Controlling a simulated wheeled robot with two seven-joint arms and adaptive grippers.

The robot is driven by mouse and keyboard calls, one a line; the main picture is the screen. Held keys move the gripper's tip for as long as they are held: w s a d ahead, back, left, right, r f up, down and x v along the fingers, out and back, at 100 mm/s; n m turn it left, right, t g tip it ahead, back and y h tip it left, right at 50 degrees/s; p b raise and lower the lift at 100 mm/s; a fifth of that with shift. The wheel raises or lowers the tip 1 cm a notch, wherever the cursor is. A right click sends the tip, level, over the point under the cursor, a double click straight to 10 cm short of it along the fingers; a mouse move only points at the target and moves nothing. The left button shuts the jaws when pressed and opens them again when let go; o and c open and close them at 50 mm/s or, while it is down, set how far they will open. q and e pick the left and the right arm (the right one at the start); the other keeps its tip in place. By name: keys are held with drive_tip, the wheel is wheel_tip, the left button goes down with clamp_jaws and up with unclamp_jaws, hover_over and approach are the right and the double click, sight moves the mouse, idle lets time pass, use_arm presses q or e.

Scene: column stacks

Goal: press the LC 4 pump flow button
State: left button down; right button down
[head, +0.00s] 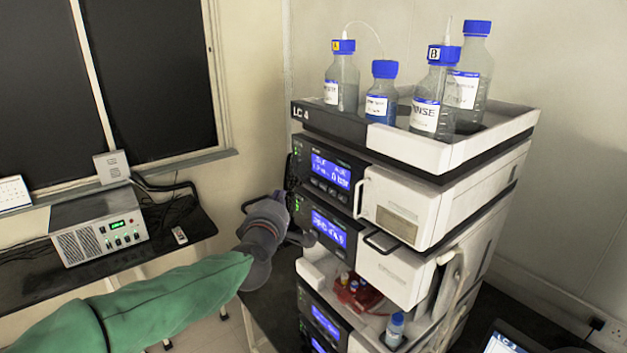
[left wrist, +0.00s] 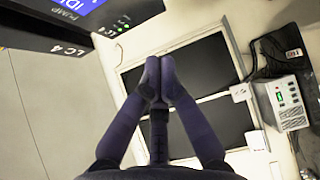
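The LC 4 stack has its name on the top tray's front edge (head: 318,118). Below it is the pump module (head: 331,168), with a lit blue display reading bar and a row of small dark buttons under it. Which button is flow is too small to read. In the left wrist view the pump's front (left wrist: 100,24) is at the top left, with green lights. My left gripper (head: 291,182) is at the left edge of the pump's front, in front of the stack; contact cannot be told. In the left wrist view its fingers (left wrist: 160,72) are together and empty. My right gripper is out of view.
Several blue-capped bottles (head: 425,100) stand in the top tray. Another display module (head: 329,230) sits below the pump. A grey instrument (head: 100,237) stands on the left bench beneath the window. A laptop (head: 503,342) is at the lower right.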

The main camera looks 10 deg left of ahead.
sight(315, 181)
use_arm(q)
drive_tip(key=w+d+p, duration=0.2)
drive_tip(key=w+d, duration=0.2)
drive_tip(key=w, duration=0.1)
drive_tip(key=shift+w, duration=0.25)
drive_tip(key=shift+w+d, duration=0.15)
drive_tip(key=shift+d, duration=0.1)
idle(1.2)
drive_tip(key=shift+w+d, duration=0.15)
drive_tip(key=shift+w, duration=0.05)
drive_tip(key=shift+w+d, duration=0.2)
drive_tip(key=shift+w, duration=0.05)
idle(1.1)
drive_tip(key=shift+s+a+b, duration=0.35)
drive_tip(key=shift+s+a, duration=0.15)
drive_tip(key=shift+s, duration=0.1)
idle(0.3)
